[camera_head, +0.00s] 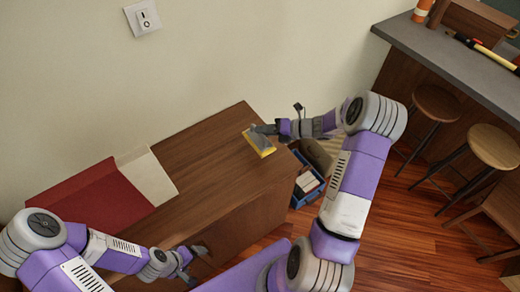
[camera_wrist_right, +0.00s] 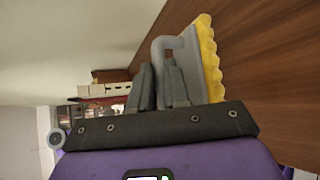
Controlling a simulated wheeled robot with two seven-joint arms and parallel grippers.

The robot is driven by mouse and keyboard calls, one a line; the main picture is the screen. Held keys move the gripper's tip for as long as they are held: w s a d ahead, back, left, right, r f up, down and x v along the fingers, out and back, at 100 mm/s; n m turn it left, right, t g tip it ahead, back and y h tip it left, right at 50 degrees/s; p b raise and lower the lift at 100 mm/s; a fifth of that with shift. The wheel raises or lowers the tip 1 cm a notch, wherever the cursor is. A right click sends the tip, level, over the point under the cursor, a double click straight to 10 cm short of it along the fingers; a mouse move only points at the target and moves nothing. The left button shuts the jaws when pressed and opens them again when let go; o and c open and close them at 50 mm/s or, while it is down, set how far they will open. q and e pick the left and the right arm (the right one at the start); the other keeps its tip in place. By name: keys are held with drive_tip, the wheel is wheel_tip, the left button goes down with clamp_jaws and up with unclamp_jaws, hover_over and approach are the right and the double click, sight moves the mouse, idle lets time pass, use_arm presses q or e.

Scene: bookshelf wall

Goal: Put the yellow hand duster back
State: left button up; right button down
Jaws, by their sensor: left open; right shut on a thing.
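The yellow hand duster (camera_head: 261,143) has a grey handle and a yellow pad with a wavy edge. In the head view it is at the right part of the wooden cabinet top (camera_head: 205,150). My right gripper (camera_head: 258,129) is shut on its grey handle. In the right wrist view the duster (camera_wrist_right: 210,60) is beyond the fingers of my right gripper (camera_wrist_right: 160,88), its yellow edge close to the brown wood. I cannot tell whether the pad touches the wood. My left gripper (camera_head: 198,250) is open and empty, low in front of the cabinet.
A red and cream object (camera_head: 95,200) lies on the cabinet's left part. A blue crate (camera_head: 308,185) with things in it stands on the floor right of the cabinet. Stools (camera_head: 435,103) and a grey-topped counter (camera_head: 450,62) are at the right. The cabinet top's middle is clear.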

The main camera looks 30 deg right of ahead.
sight(263, 144)
wheel_tip(263, 144, down, 8)
drive_tip(key=shift+w+a+b, duration=0.1)
drive_tip(key=shift+b, duration=0.6)
drive_tip(key=c, duration=1.1)
unclamp_jaws()
drive_tip(key=shift+f, duration=0.15)
drive_tip(key=shift+r, duration=0.25)
drive_tip(key=p+v, duration=0.1)
drive_tip(key=v, duration=1.1)
